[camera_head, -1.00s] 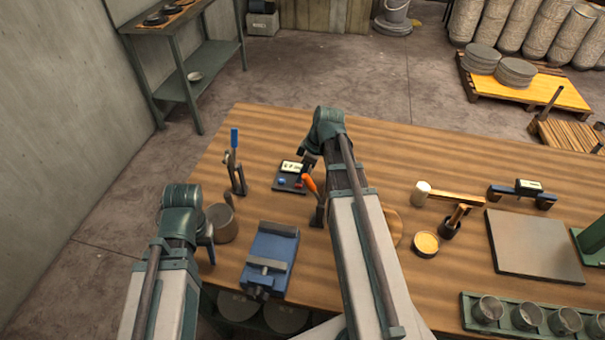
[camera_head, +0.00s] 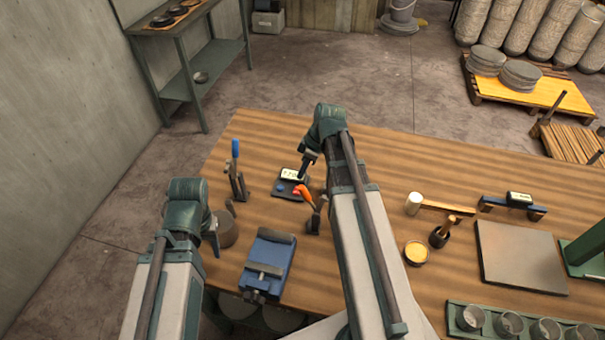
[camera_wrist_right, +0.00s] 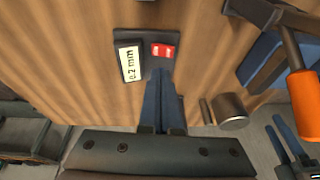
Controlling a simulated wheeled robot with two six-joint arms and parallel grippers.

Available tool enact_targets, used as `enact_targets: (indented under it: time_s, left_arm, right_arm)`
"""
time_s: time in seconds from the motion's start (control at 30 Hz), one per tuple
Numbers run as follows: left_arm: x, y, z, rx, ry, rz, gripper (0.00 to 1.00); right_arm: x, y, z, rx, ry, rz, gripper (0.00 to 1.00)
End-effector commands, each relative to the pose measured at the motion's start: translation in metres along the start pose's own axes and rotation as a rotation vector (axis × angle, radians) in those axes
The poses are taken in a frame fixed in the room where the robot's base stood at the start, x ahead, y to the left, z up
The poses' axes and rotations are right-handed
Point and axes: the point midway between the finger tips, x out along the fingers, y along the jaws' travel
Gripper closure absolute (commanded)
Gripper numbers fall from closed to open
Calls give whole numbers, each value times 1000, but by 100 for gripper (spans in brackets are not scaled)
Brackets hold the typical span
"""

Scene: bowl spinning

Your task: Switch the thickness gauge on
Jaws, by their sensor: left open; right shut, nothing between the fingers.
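My left gripper (camera_head: 213,243) is open and empty by the grey cylinder, away from the gauge.
A blue-handled tool (camera_head: 236,172) stands left of the gauge. A blue vise (camera_head: 268,262) and a grey cylinder (camera_head: 228,238) are nearer me. A mallet (camera_head: 440,205) lies to the right.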

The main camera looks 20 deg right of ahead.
Motion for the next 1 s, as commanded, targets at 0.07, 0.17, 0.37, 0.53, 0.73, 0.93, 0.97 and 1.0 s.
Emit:
enact_targets:
  time_s: [0.07,0.17,0.37,0.53,0.73,0.93,0.97,1.0]
  left_arm:
    - [-21,-2,1,0,0,0,46]
    - [-36,-4,2,1,0,0,46]
    - [-64,-6,4,2,0,0,46]
    - [-76,-7,4,-2,0,1,46]
    - [-76,-7,4,-3,0,1,46]
    - [-76,-7,4,-3,0,1,46]
    - [-76,-7,4,-3,0,1,46]
    - [-76,-7,4,-3,0,1,46]
  right_arm:
    - [-21,2,-3,0,1,0,100]
    - [-38,4,-3,0,1,0,100]
    - [-67,8,-4,0,1,0,100]
    - [-80,11,-3,0,1,0,100]
    - [-81,11,-2,-1,1,0,100]
    - [-80,12,-2,-1,1,0,100]
    - [-80,11,-2,-1,1,0,100]
    - [-80,11,-2,-1,1,0,100]
